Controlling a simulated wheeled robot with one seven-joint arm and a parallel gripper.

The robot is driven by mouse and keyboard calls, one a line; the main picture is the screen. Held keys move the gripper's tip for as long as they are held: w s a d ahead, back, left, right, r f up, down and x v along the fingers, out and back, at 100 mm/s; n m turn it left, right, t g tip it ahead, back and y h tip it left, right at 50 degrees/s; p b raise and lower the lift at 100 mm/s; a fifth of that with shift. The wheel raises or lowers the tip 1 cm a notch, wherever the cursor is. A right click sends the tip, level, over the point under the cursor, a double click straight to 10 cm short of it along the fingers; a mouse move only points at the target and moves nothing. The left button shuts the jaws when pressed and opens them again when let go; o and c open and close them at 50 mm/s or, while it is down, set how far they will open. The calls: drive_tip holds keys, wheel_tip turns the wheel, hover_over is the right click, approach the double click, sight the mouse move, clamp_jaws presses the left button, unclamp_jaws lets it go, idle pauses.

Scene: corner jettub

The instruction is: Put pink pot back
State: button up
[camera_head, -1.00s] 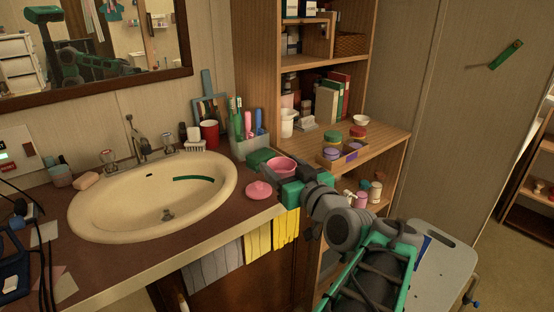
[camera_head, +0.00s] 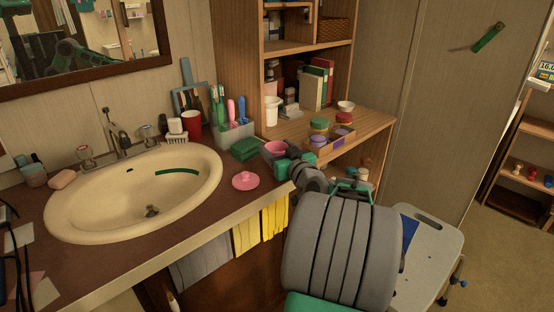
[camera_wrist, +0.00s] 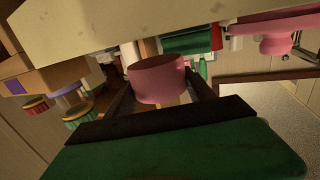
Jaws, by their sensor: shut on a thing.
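The pink pot (camera_head: 275,147) is a small open bowl near the back right corner of the counter, beside the wooden shelf. My gripper (camera_head: 287,158) is shut on it, reaching from the right. In the wrist view the pot (camera_wrist: 158,82) sits between the dark fingers, its side towards the camera. I cannot tell whether it touches the counter or hangs just above it. A pink lid with a knob (camera_head: 245,181) lies on the counter, left of the pot and apart from it. My arm hides part of the counter's right end.
A green block (camera_head: 245,149) and a toothbrush holder (camera_head: 234,135) stand close left of the pot. The shelf (camera_head: 375,128) on the right holds a tray of jars (camera_head: 341,141), a white cup (camera_head: 272,111) and a small bowl (camera_head: 346,106). The sink (camera_head: 130,200) is left.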

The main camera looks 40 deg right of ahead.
drive_tip(key=shift+s+f+b, duration=0.1)
drive_tip(key=shift+f+b, duration=0.35)
drive_tip(key=shift+f, duration=1.05)
drive_tip(key=o, duration=1.4)
drive_tip(key=shift+r, duration=0.1)
drive_tip(key=shift+r+p, duration=0.3)
drive_tip(key=shift+p, duration=0.15)
drive_tip(key=shift+v, duration=6)
drive_tip(key=shift+f, duration=0.15)
